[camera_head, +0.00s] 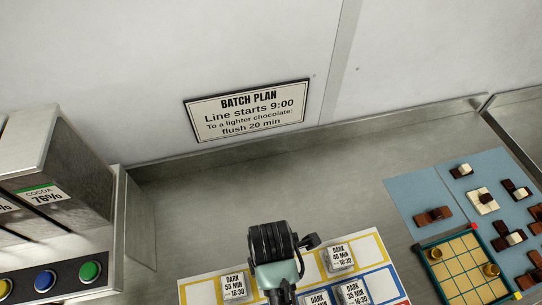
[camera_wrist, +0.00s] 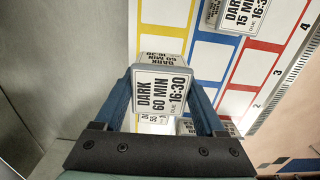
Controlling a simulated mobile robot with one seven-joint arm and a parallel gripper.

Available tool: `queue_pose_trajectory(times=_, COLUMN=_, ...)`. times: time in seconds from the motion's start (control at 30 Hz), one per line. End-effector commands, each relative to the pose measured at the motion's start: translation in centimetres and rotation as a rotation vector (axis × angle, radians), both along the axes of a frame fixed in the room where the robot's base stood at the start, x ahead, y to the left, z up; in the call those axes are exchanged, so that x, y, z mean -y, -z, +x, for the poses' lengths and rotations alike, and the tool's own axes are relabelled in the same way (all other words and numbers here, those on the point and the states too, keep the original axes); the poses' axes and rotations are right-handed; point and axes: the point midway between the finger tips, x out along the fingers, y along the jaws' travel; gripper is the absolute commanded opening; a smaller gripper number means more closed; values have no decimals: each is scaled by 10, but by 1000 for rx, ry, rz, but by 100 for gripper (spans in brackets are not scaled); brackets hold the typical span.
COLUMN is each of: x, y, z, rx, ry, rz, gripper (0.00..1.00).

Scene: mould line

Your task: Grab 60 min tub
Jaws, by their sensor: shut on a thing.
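The 60 min tub (camera_wrist: 161,92) shows in the wrist view, a pale block labelled "DARK 60 MIN, DUE 16:30". My gripper (camera_wrist: 162,88) is shut on it, with one blue finger against each side. Its label faces the wrist camera. I cannot tell whether it touches the board or hangs just above it. In the head view my gripper and wrist (camera_head: 277,262) are over the left part of the board, and the 60 min tub is hidden.
The board (camera_head: 371,245) has yellow, blue and red boxes. Tubs 55 min (camera_head: 234,287), 40 min (camera_head: 340,255) and 35 min (camera_head: 354,293) stand near my wrist. A 15 min tub (camera_wrist: 242,17) is farther off. Chocolates lie on a blue mat (camera_head: 405,190) at right; steel dispensers (camera_head: 80,165) stand left.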

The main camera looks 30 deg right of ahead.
Motion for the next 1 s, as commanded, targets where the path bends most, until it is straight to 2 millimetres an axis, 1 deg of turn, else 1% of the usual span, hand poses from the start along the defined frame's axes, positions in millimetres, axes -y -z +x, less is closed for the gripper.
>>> queue_pose_trajectory(times=0.03, x=0, y=-9, z=1, rx=5, ry=0, rz=-1, gripper=10)
queue_pose_trajectory(times=0.1, x=1, y=-20, z=2, rx=6, ry=1, rz=-2, gripper=10)
queue_pose_trajectory(times=0.4, x=0, y=-58, z=0, rx=0, ry=0, rz=0, gripper=10)
queue_pose_trajectory(times=0.83, x=0, y=-101, z=0, rx=-1, ry=1, rz=0, gripper=10)
queue_pose_trajectory(times=0.9, x=0, y=-106, z=0, rx=-1, ry=1, rz=0, gripper=10)
queue_pose_trajectory(times=1.0, x=0, y=-107, z=0, rx=-1, ry=1, rz=0, gripper=10)
